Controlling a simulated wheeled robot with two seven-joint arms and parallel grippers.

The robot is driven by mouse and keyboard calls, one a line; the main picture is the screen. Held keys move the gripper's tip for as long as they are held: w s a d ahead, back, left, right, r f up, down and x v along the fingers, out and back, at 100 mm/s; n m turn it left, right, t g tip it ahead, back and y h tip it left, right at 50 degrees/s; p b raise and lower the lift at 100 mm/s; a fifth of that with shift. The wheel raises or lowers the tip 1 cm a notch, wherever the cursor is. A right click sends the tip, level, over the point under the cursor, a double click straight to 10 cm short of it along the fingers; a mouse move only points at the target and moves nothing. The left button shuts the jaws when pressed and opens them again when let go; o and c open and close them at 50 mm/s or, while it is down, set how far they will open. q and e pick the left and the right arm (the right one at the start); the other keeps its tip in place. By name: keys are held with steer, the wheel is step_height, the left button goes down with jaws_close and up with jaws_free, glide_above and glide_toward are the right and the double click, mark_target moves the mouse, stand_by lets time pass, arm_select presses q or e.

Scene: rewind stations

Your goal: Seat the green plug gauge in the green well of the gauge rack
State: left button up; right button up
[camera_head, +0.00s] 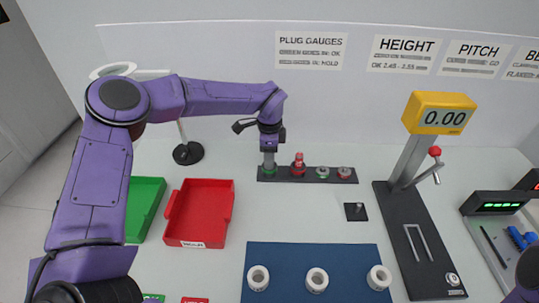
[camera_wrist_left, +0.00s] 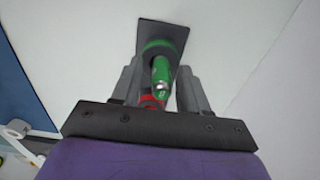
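The gauge rack (camera_head: 310,175) is a dark strip at the back middle of the table. Its green well (camera_head: 268,172) is at the left end, partly hidden by my left gripper (camera_head: 268,155), which points down right above it. The left wrist view shows the green plug gauge (camera_wrist_left: 160,72) upright over the green ring at the rack's end, between the fingers of my left gripper (camera_wrist_left: 158,75). The fingers look apart, with a small gap on each side of the gauge. A red plug gauge (camera_head: 298,163) stands in the neighbouring well. My right gripper is out of view.
A red tray (camera_head: 205,240) and a green tray (camera_head: 150,186) lie at left. A blue mat (camera_head: 290,252) with white rolls is in front. The height gauge (camera_head: 400,200) stands at right, with a small black block (camera_head: 355,212) beside it.

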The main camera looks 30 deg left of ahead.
arm_select(q)
steer(key=shift+s, duration=0.1)
steer(key=shift+w+r, duration=0.15)
steer(key=shift+w, duration=0.1)
step_height(320, 180, up, 12)
steer(key=b, duration=0.1)
steer(key=shift+s+b, duration=0.15)
steer(key=shift+b, duration=0.2)
steer(key=shift+f, duration=0.2)
